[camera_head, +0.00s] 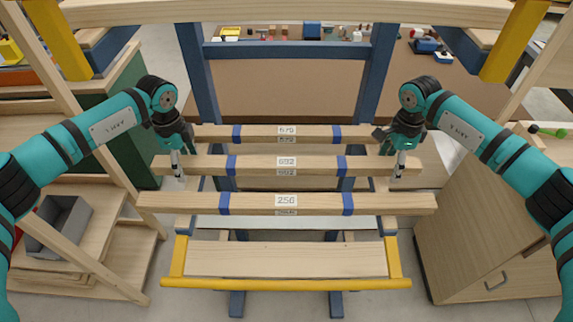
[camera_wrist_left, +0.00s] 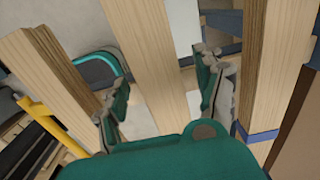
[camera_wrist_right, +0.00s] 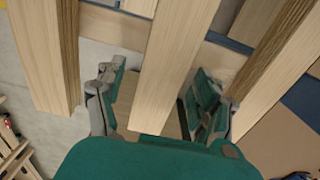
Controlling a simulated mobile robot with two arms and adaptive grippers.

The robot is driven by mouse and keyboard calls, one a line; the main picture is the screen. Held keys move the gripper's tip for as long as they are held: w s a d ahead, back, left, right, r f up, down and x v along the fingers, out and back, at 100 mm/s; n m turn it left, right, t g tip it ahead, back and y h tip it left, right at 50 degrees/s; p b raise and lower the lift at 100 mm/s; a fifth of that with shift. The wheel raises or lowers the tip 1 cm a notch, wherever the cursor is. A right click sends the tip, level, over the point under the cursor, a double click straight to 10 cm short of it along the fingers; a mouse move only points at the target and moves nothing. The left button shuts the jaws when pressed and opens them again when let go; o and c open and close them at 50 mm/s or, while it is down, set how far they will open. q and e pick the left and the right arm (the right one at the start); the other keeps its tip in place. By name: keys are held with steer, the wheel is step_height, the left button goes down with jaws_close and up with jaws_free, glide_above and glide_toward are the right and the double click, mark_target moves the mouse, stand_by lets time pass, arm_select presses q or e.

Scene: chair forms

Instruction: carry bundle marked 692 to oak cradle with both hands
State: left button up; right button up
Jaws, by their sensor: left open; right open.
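The bundle marked 692 (camera_head: 258,166) is the middle of three long pale wooden bundles lying crosswise on a blue rack, with blue bands and white labels. My left gripper (camera_head: 178,164) is open at its left end. In the left wrist view the bundle (camera_wrist_left: 150,65) passes between the spread fingers (camera_wrist_left: 160,92). My right gripper (camera_head: 400,165) is open at its right end. In the right wrist view the bundle (camera_wrist_right: 175,65) passes between those fingers (camera_wrist_right: 158,90). I cannot tell whether any finger touches it. I cannot tell for sure which structure is the oak cradle.
The bundle marked 256 (camera_head: 250,203) lies nearer, and another bundle (camera_head: 260,131) lies farther back. A wooden board (camera_head: 285,260) with a yellow front rail (camera_head: 285,284) is below. A beam (camera_head: 290,12) crosses above. A cabinet (camera_head: 490,230) stands right, a grey bin (camera_head: 60,225) left.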

arm_select(q)
steer(key=shift+f, duration=0.2)
arm_select(e)
steer(key=shift+f, duration=0.15)
arm_select(q)
jaws_close()
arm_select(e)
jaws_close()
arm_select(q)
steer(key=shift+r, duration=0.1)
